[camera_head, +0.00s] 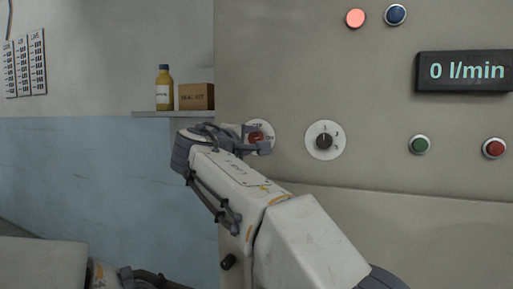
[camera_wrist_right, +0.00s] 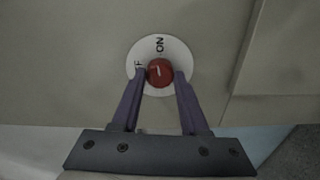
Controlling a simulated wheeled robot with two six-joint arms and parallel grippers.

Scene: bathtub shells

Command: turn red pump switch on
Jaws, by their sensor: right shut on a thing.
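The red pump switch (camera_head: 256,138) is a round red knob on a white disc on the beige panel. In the right wrist view the red knob (camera_wrist_right: 160,73) shows between my fingers, with "ON" at the top of the disc and a partly hidden "OFF" label at the left. A short pale mark shows on the knob; I cannot tell exactly which label it points at. My right gripper (camera_head: 262,141) is shut on the knob, one finger on each side, as the wrist view (camera_wrist_right: 161,75) also shows. My left gripper is out of view; only part of that arm shows at the lower left.
A black dial (camera_head: 323,141) marked with numbers sits right of the switch. Green (camera_head: 419,144) and red (camera_head: 494,148) buttons are further right. Above are a lit red lamp (camera_head: 355,18), a blue one (camera_head: 395,15) and a display (camera_head: 466,71) reading 0 l/min. A shelf (camera_head: 150,114) holds a bottle and box.

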